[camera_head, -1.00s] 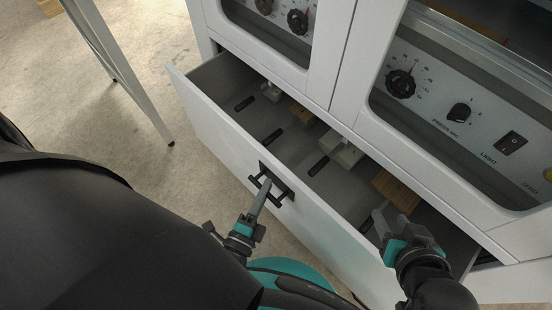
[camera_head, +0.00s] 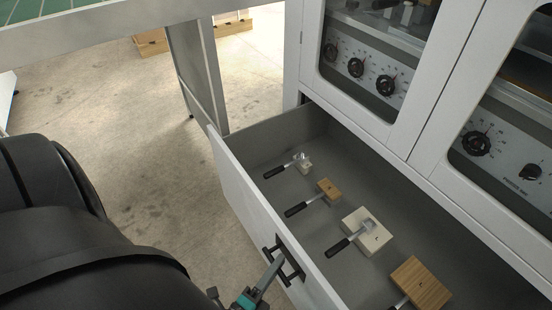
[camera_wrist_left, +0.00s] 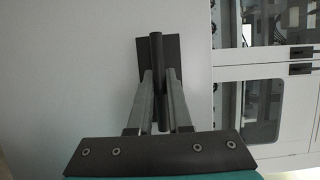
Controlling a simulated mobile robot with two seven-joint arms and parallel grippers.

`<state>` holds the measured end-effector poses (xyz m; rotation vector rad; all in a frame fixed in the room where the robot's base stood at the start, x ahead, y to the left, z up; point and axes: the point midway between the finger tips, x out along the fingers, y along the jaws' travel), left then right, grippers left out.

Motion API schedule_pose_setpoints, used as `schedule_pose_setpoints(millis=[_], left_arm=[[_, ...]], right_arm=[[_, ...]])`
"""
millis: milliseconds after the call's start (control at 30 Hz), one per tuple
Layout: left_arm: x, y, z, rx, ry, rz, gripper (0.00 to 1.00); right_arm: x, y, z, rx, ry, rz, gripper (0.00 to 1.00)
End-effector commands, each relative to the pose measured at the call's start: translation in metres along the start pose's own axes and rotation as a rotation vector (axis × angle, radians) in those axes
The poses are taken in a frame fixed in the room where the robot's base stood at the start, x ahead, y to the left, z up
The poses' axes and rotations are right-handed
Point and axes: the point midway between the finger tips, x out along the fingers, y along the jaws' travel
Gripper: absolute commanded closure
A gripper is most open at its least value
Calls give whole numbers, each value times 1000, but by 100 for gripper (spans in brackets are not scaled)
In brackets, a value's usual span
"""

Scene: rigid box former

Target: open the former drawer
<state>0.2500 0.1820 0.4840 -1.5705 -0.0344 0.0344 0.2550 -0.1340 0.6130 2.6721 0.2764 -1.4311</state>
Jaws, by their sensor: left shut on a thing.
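The former drawer (camera_head: 268,212) stands pulled out from the white machine cabinet, its grey inside in view. Its black handle (camera_head: 284,262) is on the front panel. My left gripper (camera_head: 274,268) is at the handle, and in the left wrist view its fingers (camera_wrist_left: 160,95) are shut around the dark handle bar (camera_wrist_left: 157,60) in front of the white panel. My right gripper is not in view.
In the drawer lie several black-handled tools with wooden or pale blocks, such as a pale block (camera_head: 367,232) and a wooden block (camera_head: 420,284). Cabinet doors with knobs (camera_head: 355,67) stand above. A table leg (camera_head: 196,75) stands behind the drawer's left end. Bare floor (camera_head: 120,150) lies to the left.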

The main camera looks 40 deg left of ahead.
Motion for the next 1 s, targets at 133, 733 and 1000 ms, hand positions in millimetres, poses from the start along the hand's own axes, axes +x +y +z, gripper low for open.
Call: schedule_pose_setpoints(millis=[133,733,1000], left_arm=[[1,-1,3,0,-6,-4,100],[1,0,1,0,-2,-2,53],[0,0,1,0,-1,-1,53]], right_arm=[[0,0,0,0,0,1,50],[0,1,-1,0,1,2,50],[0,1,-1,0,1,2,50]])
